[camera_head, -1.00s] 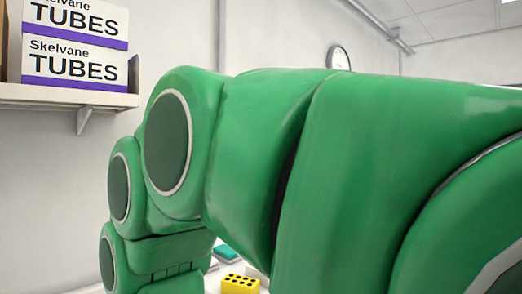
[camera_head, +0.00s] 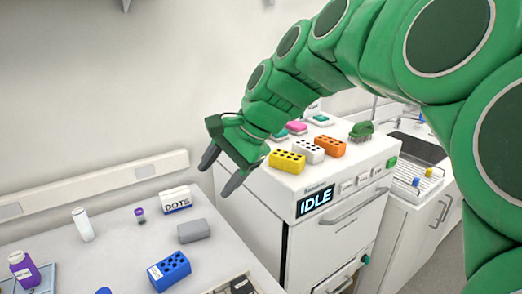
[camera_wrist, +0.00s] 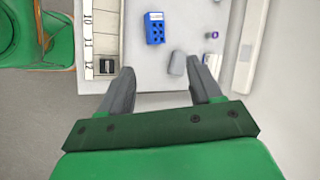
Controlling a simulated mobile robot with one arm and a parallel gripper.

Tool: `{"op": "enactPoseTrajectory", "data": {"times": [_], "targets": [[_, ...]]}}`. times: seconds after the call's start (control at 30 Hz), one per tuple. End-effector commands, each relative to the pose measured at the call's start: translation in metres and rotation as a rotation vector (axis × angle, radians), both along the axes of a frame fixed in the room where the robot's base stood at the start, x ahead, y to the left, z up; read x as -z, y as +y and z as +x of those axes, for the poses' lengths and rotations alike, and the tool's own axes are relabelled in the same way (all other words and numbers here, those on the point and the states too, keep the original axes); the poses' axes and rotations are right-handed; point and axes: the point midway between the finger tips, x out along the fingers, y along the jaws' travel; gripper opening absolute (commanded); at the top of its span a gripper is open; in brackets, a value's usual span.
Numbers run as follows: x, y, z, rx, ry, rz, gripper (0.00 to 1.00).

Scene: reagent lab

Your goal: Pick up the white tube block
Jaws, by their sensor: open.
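The white tube block (camera_head: 308,151) stands on top of the white machine with the IDLE display, with dark holes in its upper face. A yellow tube block (camera_head: 287,161) is close on its left and an orange one (camera_head: 329,146) close on its right. My gripper (camera_head: 219,174) is open and empty, in the air left of the yellow block and apart from the white one. In the wrist view my open fingers (camera_wrist: 162,68) point down over the bench edge. The white block does not show there.
The left bench holds a blue tube block (camera_head: 169,271), a grey block (camera_head: 194,230), a DOTS box (camera_head: 176,200) and a purple bottle (camera_head: 24,270). Behind the white block are a pink item (camera_head: 296,127) and a green object (camera_head: 362,130). A sink (camera_head: 416,147) is right.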

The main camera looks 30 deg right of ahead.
Motion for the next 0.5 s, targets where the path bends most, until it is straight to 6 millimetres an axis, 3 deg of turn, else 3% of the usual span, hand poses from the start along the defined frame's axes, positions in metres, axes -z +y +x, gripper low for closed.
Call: {"op": "enactPoseTrajectory", "data": {"times": [0.23, 0.5], "targets": [[-0.007, -0.089, 0.049, 0.477, -0.035, 0.293, 0.64], [-0.009, -0.215, 0.065, 0.987, -0.072, 0.658, 0.64]]}}
